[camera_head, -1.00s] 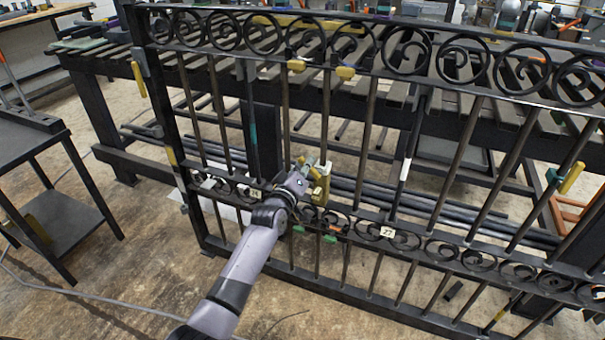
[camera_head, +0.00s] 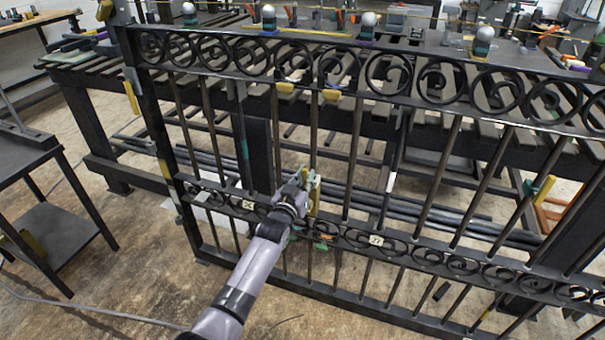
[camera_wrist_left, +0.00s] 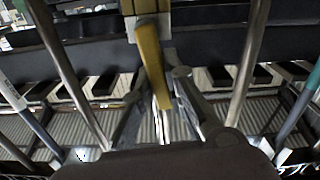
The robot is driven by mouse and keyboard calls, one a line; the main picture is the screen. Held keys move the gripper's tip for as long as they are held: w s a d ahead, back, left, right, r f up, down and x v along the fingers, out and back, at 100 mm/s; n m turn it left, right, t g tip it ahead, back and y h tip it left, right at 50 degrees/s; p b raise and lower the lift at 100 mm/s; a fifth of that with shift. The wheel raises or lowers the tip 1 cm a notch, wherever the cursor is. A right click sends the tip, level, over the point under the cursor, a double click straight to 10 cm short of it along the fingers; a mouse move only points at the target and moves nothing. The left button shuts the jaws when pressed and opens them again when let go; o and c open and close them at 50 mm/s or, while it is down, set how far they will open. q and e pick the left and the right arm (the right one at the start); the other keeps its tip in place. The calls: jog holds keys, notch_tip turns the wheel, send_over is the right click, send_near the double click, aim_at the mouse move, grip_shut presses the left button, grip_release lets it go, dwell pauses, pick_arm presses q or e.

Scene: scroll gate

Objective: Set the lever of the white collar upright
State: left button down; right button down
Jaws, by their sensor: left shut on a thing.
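My left gripper (camera_head: 309,183) is at the gate's lower scroll band, left of the middle in the head view. In the left wrist view its two fingers (camera_wrist_left: 160,88) are shut on a yellow lever (camera_wrist_left: 150,55). The lever joins a pale, whitish collar (camera_wrist_left: 152,8) at the top edge of that view and runs down from it between the fingers, slightly tilted in the picture. In the head view only a yellow sliver (camera_head: 315,200) shows beside the gripper, and the collar is mostly hidden by it. My right gripper is not in view.
The black scroll gate (camera_head: 240,62) stands before a slatted bench. A bar to the right has a white band (camera_head: 391,182). A dark side table (camera_head: 40,228) stands at the left. The floor in front is open.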

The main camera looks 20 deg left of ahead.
pick_arm(q)
jog(key=shift+d+f+m, duration=0.1)
jog(key=shift+d+m, duration=0.3)
jog(key=shift+m, duration=0.4)
jog(key=c, duration=1.6)
grip_release()
jog(key=s, duration=1.2)
jog(key=shift+a, duration=0.2)
